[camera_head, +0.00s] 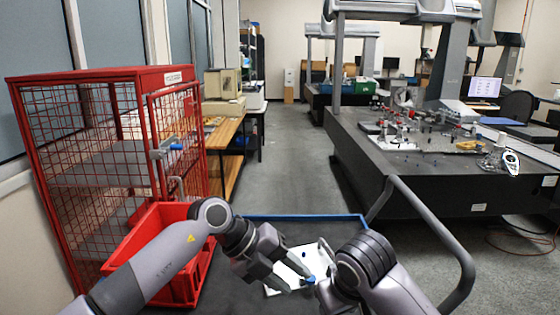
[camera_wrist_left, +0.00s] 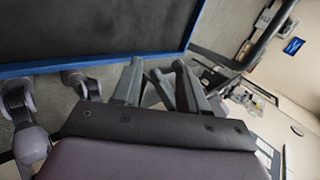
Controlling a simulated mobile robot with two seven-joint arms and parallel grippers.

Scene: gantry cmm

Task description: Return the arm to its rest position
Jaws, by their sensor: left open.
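My left arm (camera_head: 165,258) comes in from the lower left, bends at a grey joint, and reaches over the dark cart top (camera_head: 230,290). Its gripper (camera_head: 296,279) is open, fingers pointing down and right over a white plate (camera_head: 280,291) with small blue pieces. I cannot tell whether the fingers touch anything. In the left wrist view the two fingers (camera_wrist_left: 158,78) stand apart with nothing seen held between them. My right arm (camera_head: 385,275) is folded at the lower right; its gripper is not visible.
A red bin (camera_head: 152,224) sits left of the cart, against a red mesh cage (camera_head: 100,155). The cart has a blue rim (camera_head: 300,217) and a grey handle (camera_head: 435,225). A measuring machine's dark table (camera_head: 430,185) stands right. The aisle (camera_head: 290,150) ahead is open floor.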

